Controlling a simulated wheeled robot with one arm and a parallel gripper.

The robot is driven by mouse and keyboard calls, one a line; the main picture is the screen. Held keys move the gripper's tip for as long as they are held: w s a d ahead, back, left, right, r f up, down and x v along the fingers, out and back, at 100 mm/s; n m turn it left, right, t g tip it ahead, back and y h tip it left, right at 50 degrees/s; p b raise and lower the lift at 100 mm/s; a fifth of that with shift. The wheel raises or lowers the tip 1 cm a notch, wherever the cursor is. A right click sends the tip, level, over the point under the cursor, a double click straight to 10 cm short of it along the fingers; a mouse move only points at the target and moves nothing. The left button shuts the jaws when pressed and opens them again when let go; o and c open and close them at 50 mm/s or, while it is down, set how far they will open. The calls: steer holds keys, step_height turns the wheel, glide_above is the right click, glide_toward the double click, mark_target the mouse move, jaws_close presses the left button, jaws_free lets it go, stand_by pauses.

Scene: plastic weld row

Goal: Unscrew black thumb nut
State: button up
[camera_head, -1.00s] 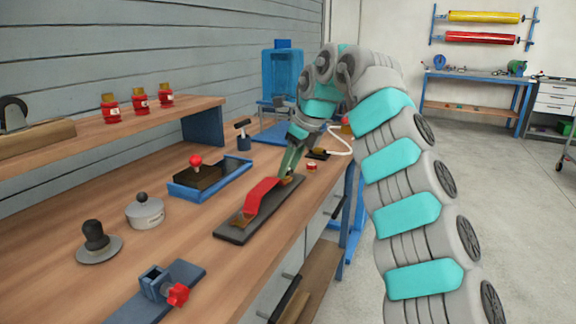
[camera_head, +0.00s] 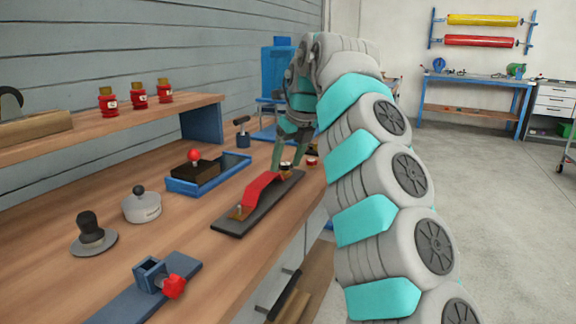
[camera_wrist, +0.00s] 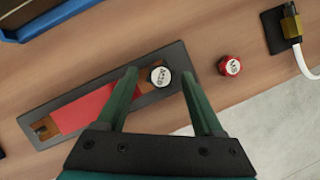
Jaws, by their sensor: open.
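The black thumb nut (camera_wrist: 161,76) shows in the wrist view as a round dark-rimmed knob with a white lettered top. It sits at one end of a dark plate (camera_wrist: 85,121), beside a red strip (camera_wrist: 95,107) fixed along that plate. My gripper (camera_wrist: 159,73) is open, with one green finger on each side of the nut; I cannot tell whether either touches it. In the head view my gripper (camera_head: 287,162) points down at the far end of the plate (camera_head: 232,225), and the nut (camera_head: 286,167) is partly hidden between the fingers.
A small red labelled cap (camera_wrist: 230,65) stands right of the plate, with a brass fitting and white hose (camera_wrist: 290,27) beyond. A blue tray (camera_head: 209,174) lies left of the plate. The bench edge runs close on the right.

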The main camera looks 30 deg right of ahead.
steer(key=m+h, duration=0.1)
steer(key=m, duration=0.2)
steer(key=shift+a, duration=0.15)
steer(key=shift+m+p, duration=0.3)
steer(key=shift+m, duration=0.2)
steer(key=shift+f+b, duration=0.1)
steer(key=shift+b, duration=0.2)
steer(key=shift+c, duration=0.4)
